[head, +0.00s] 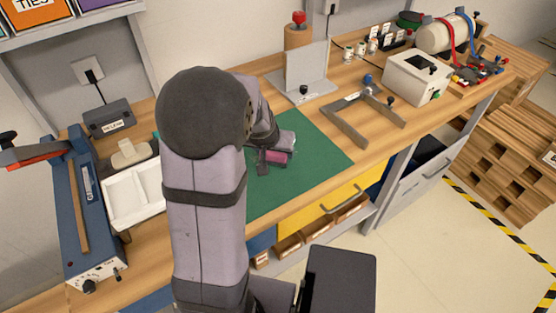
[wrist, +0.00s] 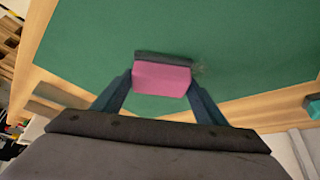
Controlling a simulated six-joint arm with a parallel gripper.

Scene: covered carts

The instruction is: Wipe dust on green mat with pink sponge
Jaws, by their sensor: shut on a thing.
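The pink sponge (wrist: 162,80) has a dark grey layer along its far side and sits between the two blue-grey fingers of my gripper (wrist: 160,88), which is shut on it. In the head view the sponge (head: 276,157) shows partly, over the green mat (head: 318,153), with my gripper (head: 271,158) around it. It is at or just above the mat; I cannot tell whether it touches. A faint grey patch of dust (wrist: 198,70) lies on the mat (wrist: 250,40) right beside the sponge's right end in the wrist view. My arm hides the mat's left part.
A grey angle bracket stand (head: 305,73) is behind the mat. A grey U-shaped frame (head: 350,122) and a white box (head: 415,78) stand to the right. A white tray (head: 133,197) and a blue sealer (head: 88,215) are at left. The mat right of my gripper is clear.

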